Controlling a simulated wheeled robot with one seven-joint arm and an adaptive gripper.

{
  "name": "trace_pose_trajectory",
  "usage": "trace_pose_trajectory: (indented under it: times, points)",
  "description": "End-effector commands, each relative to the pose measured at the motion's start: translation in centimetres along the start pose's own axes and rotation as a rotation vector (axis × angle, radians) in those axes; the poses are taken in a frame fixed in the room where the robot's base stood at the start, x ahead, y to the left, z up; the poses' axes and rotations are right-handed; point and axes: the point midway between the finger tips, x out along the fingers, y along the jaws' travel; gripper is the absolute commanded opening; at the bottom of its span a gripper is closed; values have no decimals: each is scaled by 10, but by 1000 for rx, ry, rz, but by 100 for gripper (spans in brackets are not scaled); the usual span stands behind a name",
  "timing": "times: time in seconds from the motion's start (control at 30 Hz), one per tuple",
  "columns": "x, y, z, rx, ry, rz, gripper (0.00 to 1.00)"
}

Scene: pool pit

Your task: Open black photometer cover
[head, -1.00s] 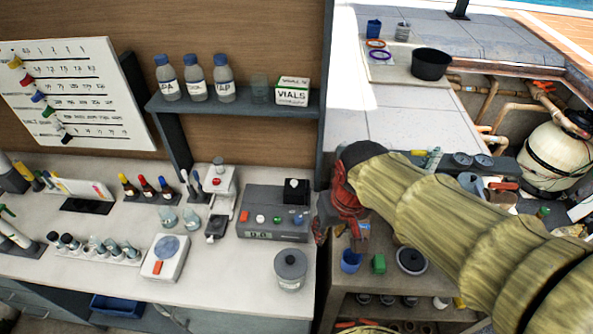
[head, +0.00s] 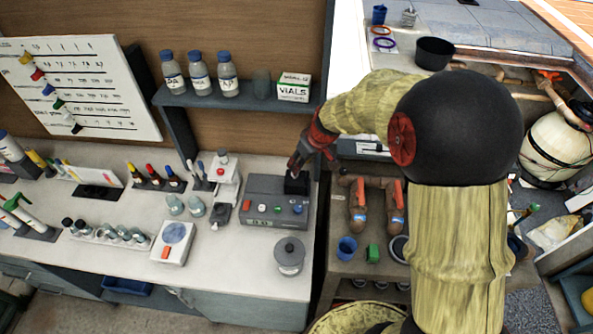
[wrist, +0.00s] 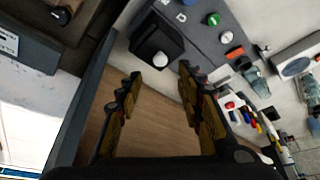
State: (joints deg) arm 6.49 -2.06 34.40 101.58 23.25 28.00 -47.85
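The photometer (head: 262,203) is a grey box on the white bench, with coloured buttons and a small display on its front. Its black cover (head: 296,183) stands at the box's back right and looks closed. In the wrist view the black cover (wrist: 150,38) shows at the top, with a pale round knob (wrist: 160,60) on it. My gripper (head: 297,163) is just above and behind the cover in the head view. In the wrist view my gripper (wrist: 160,78) has its two fingers apart with nothing between them. The cover lies just beyond the fingertips; contact is not visible.
A shelf (head: 240,97) with bottles and a vials box (head: 293,87) hangs above the bench. A white instrument (head: 226,180) stands left of the photometer. A lidded grey jar (head: 289,257) stands in front. The wall partition edge is close to my arm.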

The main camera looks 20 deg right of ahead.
Motion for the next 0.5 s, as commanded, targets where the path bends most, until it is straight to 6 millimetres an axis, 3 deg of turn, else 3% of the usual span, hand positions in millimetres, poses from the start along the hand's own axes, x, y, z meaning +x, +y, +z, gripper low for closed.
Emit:
trace_pose_trajectory:
  times: [0.5]
  points:
    - [68, -1, 2, 0, -4, -2, 37]
